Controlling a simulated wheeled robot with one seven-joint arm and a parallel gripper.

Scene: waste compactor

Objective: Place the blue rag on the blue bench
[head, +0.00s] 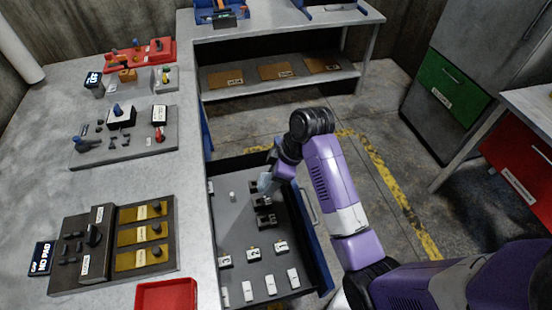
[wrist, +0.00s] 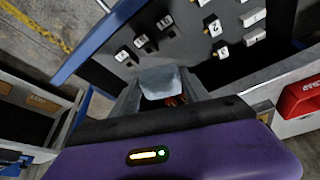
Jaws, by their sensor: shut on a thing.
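My gripper (head: 272,176) is over the open drawer, pointing down into it. In the wrist view my gripper (wrist: 161,92) is shut on a pale blue-grey piece of cloth, the rag (wrist: 160,80), which sits between the two fingers. The rag (head: 266,184) shows small in the head view, close above the drawer floor; I cannot tell whether it touches it. No bench is clearly blue. A grey-topped bench (head: 270,25) at the back has blue items on it, cut off by the top edge.
The open drawer (head: 232,215) has a blue front and holds several small black and white labelled parts. The grey worktop (head: 195,120) at left carries switch panels and a red tray (head: 166,294). A green drawer (head: 452,85) and a red drawer (head: 520,170) stand at right. Floor between is clear.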

